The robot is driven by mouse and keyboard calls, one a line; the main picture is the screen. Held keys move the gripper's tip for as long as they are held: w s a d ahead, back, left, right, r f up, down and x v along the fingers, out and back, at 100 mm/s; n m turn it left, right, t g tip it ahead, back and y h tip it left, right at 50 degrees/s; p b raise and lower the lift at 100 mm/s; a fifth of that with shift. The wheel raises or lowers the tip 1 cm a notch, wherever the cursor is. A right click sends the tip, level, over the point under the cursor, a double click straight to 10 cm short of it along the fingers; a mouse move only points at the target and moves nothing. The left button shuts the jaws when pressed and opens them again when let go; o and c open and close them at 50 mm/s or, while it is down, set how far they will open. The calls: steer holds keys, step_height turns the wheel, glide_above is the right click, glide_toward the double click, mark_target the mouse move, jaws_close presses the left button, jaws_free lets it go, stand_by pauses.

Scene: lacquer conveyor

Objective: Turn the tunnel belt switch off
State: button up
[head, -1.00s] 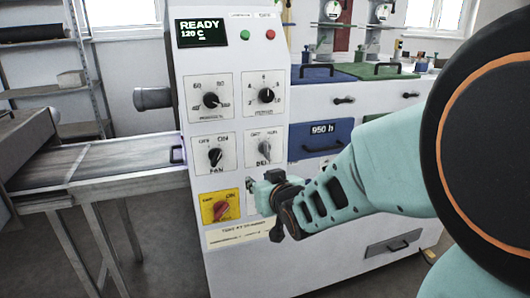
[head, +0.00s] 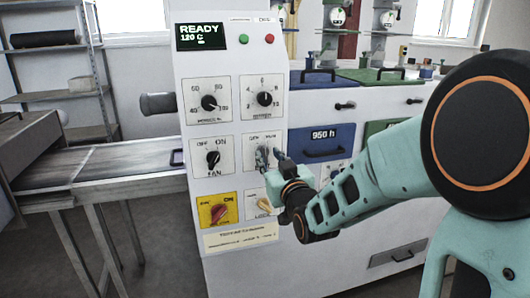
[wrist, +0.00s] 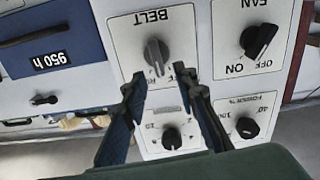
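The BELT switch is a grey pointer knob (wrist: 156,55) on a white plate, upside down in the wrist view. Its narrow end points roughly down there; the fingers partly hide its position labels, so its setting is hard to read. In the head view its plate (head: 254,140) is partly covered by my gripper (head: 271,155). In the wrist view my gripper (wrist: 165,82) is open, one finger on each side below the knob. Nothing is between the fingers, and I cannot tell whether they touch the panel.
The FAN knob (head: 213,159) is left of the BELT plate. Below are a red knob on a yellow plate (head: 219,211) and a yellowish LOCK knob (head: 266,204). Dials (head: 264,98) sit above. Blue drawers (head: 322,141) stand right; the conveyor (head: 125,158) extends left.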

mark_target(266, 151)
steer(key=shift+x, duration=1.8)
jaws_close()
